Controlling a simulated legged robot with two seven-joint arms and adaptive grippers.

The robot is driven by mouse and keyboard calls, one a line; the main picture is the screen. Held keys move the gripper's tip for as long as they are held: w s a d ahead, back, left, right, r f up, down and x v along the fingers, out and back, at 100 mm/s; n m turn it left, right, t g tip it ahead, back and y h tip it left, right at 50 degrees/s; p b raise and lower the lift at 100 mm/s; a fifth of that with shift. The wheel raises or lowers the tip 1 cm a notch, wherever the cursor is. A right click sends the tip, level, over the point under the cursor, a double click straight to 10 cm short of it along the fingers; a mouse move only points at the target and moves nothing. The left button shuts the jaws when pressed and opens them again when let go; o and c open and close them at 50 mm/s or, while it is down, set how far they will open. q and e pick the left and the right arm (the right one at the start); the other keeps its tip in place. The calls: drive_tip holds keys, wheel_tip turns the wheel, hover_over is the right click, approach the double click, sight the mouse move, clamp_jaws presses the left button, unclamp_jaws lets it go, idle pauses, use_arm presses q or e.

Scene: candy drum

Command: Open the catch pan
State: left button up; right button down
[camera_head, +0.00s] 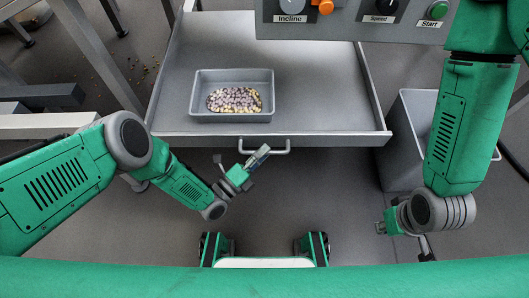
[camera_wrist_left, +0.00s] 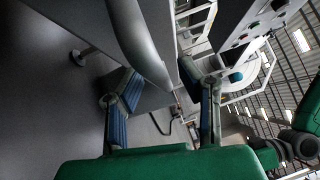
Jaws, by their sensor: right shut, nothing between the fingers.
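The catch pan (camera_head: 325,95) is a wide, shallow grey tray below the control panel, with a bar handle (camera_head: 281,151) on its front wall. My left gripper (camera_head: 257,157) is at the left part of this handle. In the left wrist view its two fingers (camera_wrist_left: 163,105) stand apart, with the thick grey handle bar (camera_wrist_left: 142,45) showing between and beyond them. I cannot tell whether they touch it. My right gripper (camera_head: 383,228) is shut and empty at the lower right, away from the pan.
A small grey bin (camera_head: 233,77) of candies sits inside the pan at its left. A grey container (camera_head: 408,145) stands to the right of the pan. The control panel (camera_head: 350,30) hangs over the back. Spilled candies lie on the floor at left.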

use_arm(q)
drive_tip(key=shift+w+d, duration=0.2)
drive_tip(key=shift+d, duration=0.05)
use_arm(e)
drive_tip(key=shift+f, duration=0.1)
